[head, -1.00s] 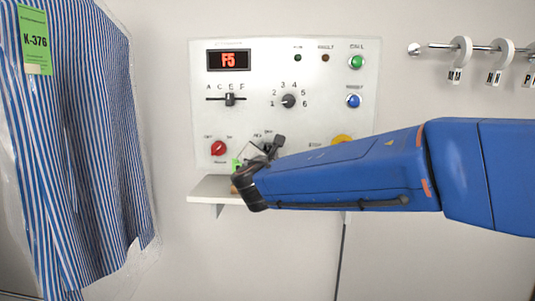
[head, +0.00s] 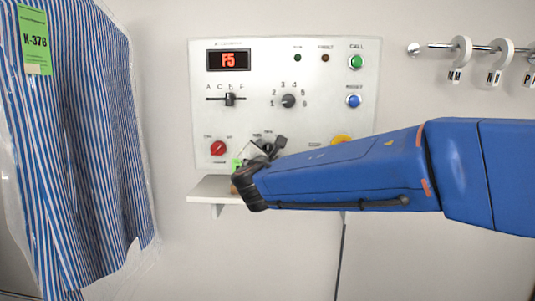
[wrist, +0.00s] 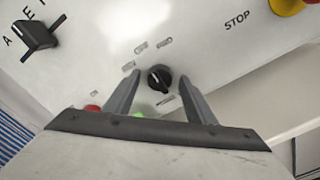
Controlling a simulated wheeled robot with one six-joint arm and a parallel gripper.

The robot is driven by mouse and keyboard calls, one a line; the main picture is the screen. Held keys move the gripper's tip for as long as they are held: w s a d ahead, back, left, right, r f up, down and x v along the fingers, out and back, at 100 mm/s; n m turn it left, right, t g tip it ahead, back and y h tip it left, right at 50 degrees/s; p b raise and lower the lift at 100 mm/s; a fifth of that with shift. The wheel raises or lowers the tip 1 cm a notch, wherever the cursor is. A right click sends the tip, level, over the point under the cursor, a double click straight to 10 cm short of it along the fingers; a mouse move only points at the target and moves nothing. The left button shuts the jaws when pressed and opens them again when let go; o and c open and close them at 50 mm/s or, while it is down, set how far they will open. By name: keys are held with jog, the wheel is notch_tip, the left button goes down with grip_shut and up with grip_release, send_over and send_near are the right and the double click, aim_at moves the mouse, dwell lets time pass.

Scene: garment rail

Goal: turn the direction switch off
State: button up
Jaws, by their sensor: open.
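A round black knob (wrist: 158,78) with a pale pointer line sits low on the white panel (head: 300,125). Small labels ring it, too blurred in the wrist view to read; it appears to be the direction switch. My gripper (wrist: 160,84) is open, with one finger on each side of the knob. I cannot tell whether either finger touches it. In the head view my gripper (head: 262,151) is in front of the panel's lower middle and hides most of the knob.
A red knob (head: 218,148) is left of my gripper, and a yellow-based stop button (head: 341,139) is to its right, partly behind my arm. A slider (head: 230,99) and a numbered dial (head: 288,101) are above. A small shelf (head: 207,190) is below. A bagged striped shirt (head: 85,150) hangs at left.

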jog(key=shift+s, duration=0.1)
jog(key=s, duration=1.7)
jog(key=shift+a, duration=0.3)
jog(key=s+d+f+m+g+h, duration=0.35)
jog(key=d+f+m, duration=0.35)
jog(key=d, duration=0.7)
jog(key=s+d+f+m+g+h, duration=0.2)
jog(key=d+f+m+g, duration=0.5)
jog(key=d, duration=0.8)
jog(key=s+d+f+m+g+y, duration=0.2)
jog(key=s+d+f+m+y, duration=0.2)
jog(key=s+f+m, duration=0.9)
jog(key=shift+s+f+m+g+y, duration=0.35)
jog(key=shift+s+y, duration=0.7)
jog(key=shift+s, duration=0.85)
